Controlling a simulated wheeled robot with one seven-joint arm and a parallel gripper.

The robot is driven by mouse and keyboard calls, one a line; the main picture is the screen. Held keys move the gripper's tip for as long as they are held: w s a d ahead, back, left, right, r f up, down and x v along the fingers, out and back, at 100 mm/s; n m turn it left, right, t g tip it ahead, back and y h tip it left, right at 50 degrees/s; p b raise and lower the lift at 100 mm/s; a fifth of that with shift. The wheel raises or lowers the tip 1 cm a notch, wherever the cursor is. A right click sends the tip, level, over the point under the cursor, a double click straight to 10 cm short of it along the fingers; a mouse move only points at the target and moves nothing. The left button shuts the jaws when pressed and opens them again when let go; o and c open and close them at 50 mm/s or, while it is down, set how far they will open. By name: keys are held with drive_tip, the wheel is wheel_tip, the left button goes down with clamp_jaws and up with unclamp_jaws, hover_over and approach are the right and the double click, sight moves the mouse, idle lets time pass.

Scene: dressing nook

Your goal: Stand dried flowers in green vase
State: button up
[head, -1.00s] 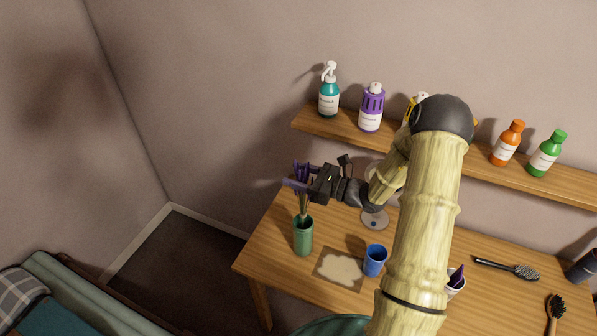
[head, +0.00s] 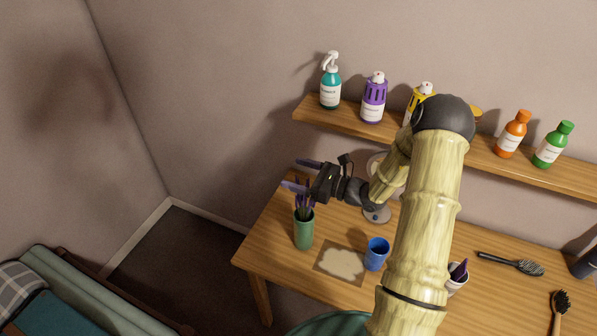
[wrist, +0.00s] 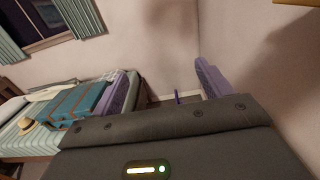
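The green vase (head: 303,233) stands upright at the left end of the wooden table in the head view. The dried flowers (head: 304,200), with purple heads, stand in the vase with their stems inside its mouth. My gripper (head: 299,175) is just above the flower heads, its two purple fingers spread apart with nothing between them. In the wrist view the fingers are also wide apart (wrist: 170,88), and a small purple tip of the dried flowers (wrist: 177,97) shows between them, farther off. The stems' lower ends are hidden inside the vase.
A blue cup (head: 376,254) and a stained mat (head: 341,263) lie right of the vase. A white cup (head: 457,281) with a purple item and a hairbrush (head: 513,264) are farther right. A wall shelf (head: 330,116) with several bottles runs behind the table.

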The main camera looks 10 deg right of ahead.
drive_tip(key=shift+d, duration=0.1)
drive_tip(key=b+v, duration=0.4)
drive_tip(key=v, duration=1.3)
drive_tip(key=shift+s+b, duration=0.15)
drive_tip(key=shift+b, duration=0.2)
drive_tip(key=shift+r, duration=0.1)
idle(0.5)
